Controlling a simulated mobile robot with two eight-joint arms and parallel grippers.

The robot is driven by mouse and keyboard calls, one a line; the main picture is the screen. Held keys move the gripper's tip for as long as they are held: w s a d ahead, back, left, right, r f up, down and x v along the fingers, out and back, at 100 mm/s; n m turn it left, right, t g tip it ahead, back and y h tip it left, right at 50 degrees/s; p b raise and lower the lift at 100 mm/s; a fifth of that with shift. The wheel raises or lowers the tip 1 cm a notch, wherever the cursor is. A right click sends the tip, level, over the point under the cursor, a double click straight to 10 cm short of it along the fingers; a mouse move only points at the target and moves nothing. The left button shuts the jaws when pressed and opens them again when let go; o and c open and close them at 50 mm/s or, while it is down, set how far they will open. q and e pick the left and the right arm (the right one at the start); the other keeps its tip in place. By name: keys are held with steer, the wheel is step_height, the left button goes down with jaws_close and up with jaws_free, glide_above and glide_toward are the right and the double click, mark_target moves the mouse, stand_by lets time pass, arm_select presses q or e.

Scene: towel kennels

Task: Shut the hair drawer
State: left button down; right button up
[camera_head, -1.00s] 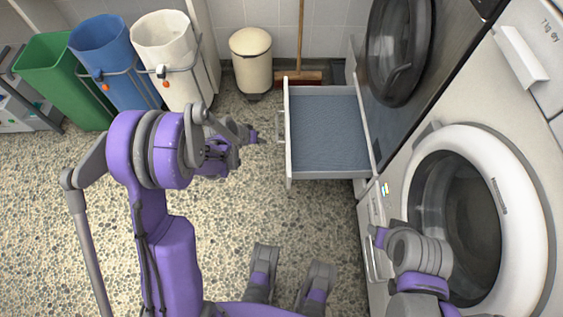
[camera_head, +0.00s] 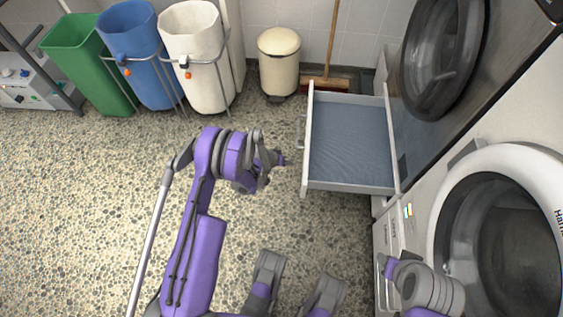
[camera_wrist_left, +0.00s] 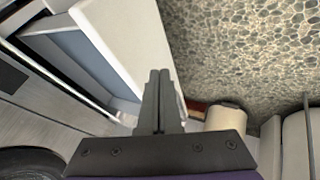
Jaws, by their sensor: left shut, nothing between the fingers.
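The hair drawer (camera_head: 349,187) is an open white tray with a blue-grey bottom, pulled out leftward from the dark machine's base in the head view. A small handle (camera_head: 301,144) is on its front. My left gripper (camera_head: 281,158) is shut and empty, just left of the drawer front, with a small gap showing. In the left wrist view the shut fingers (camera_wrist_left: 158,95) overlap the white drawer front (camera_wrist_left: 125,40), and part of the drawer's inside shows; contact cannot be told. My right gripper (camera_head: 389,267) is at lower right by the washer; its jaws are unclear.
A washer with a round white door (camera_head: 450,205) stands on the right, below a dark door (camera_head: 440,55). A cream bin (camera_head: 279,62) and a broom (camera_head: 325,84) are behind the drawer. Green (camera_head: 88,65), blue and white bins stand at back left. The speckled floor is clear.

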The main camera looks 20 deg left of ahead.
arm_select(q)
steer(key=shift+w+d, duration=0.2)
steer(key=shift+d, duration=0.45)
steer(key=shift+w+d, duration=0.2)
steer(key=shift+d, duration=0.5)
steer(key=shift+w+d, duration=0.2)
steer(key=shift+d, duration=0.45)
arm_select(e)
steer(key=shift+f, duration=0.35)
